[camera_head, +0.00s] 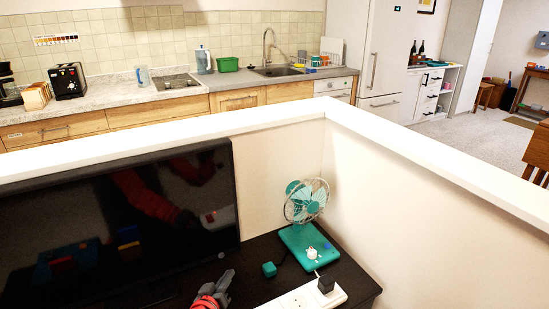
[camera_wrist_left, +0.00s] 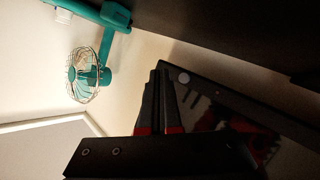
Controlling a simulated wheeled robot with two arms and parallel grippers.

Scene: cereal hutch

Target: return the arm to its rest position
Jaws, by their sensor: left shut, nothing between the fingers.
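My left gripper (camera_head: 217,290) shows at the bottom edge of the head view, over the dark desk in front of the black screen. Its fingers are together and hold nothing. In the left wrist view the closed fingers (camera_wrist_left: 160,85) point up the picture, with the screen (camera_wrist_left: 220,110) close to their right. Most of the left arm is out of the head view. My right gripper is in neither view.
A teal fan (camera_head: 305,215) stands at the right of the desk (camera_head: 258,246), beside a small teal block (camera_head: 269,269) and a white power strip (camera_head: 300,299). The black screen (camera_head: 120,225) fills the left. A low white wall (camera_head: 430,200) runs behind and right.

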